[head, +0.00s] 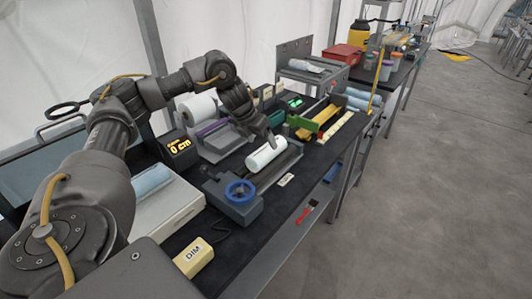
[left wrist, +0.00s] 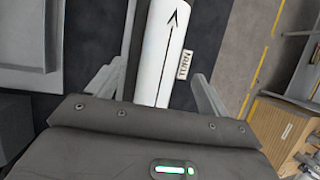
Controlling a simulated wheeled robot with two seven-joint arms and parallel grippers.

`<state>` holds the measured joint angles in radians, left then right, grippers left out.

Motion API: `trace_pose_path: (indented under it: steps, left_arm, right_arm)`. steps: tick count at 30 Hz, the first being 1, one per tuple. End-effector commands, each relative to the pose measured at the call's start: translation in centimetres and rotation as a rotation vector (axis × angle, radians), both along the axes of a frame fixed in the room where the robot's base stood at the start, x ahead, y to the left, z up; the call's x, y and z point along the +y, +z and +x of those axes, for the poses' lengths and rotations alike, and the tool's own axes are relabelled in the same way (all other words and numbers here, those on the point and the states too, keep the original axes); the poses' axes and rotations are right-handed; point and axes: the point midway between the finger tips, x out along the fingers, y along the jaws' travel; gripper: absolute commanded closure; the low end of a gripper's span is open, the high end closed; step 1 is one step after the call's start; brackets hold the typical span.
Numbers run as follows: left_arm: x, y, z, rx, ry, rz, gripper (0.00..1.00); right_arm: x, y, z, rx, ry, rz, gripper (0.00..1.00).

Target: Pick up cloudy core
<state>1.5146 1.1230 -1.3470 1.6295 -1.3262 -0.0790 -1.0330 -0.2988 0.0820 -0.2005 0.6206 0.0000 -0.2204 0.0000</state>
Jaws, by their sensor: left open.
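A white, cloudy-looking core (head: 266,154) lies on a dark grey cradle or rail device with a blue handwheel (head: 240,191). In the left wrist view the white core (left wrist: 160,50) carries a black arrow along its length. My left gripper (head: 268,136) is open, just over the far end of the core. Its two fingers (left wrist: 159,88) stand on either side of the core, with gaps visible, so it is not gripped. A tag reading "TURN" (left wrist: 183,65) sits beside the core. My right gripper is not in view.
A display reading 0 cm (head: 180,146), a white roll (head: 198,108) and a grey device with a purple strip (head: 213,130) stand left of my gripper. Pale blue cores (head: 360,98) lie further back. A yellow DIM block (head: 193,258) is near the front. The floor to the right is clear.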

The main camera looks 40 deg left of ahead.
Motion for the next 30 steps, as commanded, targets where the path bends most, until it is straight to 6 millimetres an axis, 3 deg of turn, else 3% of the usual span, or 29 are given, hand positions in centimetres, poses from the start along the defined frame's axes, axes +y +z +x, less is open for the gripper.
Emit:
trace_pose_path:
  steps: [12,20,30]
  left_arm:
    - [-0.7,-4.5,1.6,0.003,0.0,0.001,0.21]
    - [-0.7,-4.8,1.8,0.001,0.001,0.001,0.21]
    - [-0.7,-4.8,1.7,0.001,0.001,0.001,0.63]
  right_arm:
    - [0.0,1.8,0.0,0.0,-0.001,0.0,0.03]
    - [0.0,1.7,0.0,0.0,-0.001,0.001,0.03]
    - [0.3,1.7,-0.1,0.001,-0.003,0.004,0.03]
